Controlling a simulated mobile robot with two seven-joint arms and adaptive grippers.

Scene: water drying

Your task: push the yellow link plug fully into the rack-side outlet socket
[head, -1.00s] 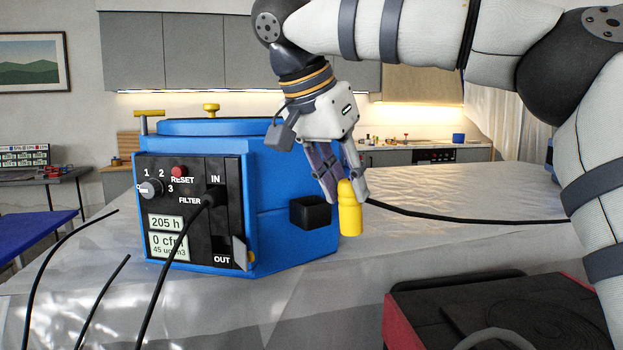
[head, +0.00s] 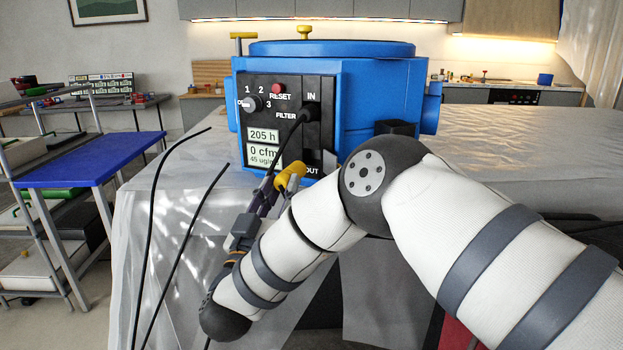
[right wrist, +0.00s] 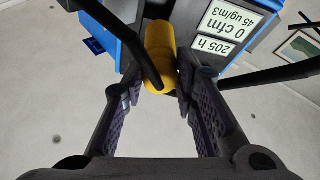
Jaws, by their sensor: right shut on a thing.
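My right gripper (head: 272,190) is in front of the blue machine (head: 360,90), low at its dark front panel. It is shut on the yellow link plug (head: 291,174), which also shows between the two fingers in the right wrist view (right wrist: 161,48). The plug overlaps the lower panel in the head view, left of the OUT label. I cannot tell whether it touches the panel. The rack-side outlet socket cannot be made out; the gripper and plug cover part of the lower panel. My left gripper is not in view.
A black cable (head: 287,140) runs from the IN port down past the plug; a dark cable crosses before the plug in the right wrist view (right wrist: 147,58). Two more black cables rise at left. A blue-topped table (head: 90,165) and shelving stand left. The sheet-covered table (head: 520,140) is clear at right.

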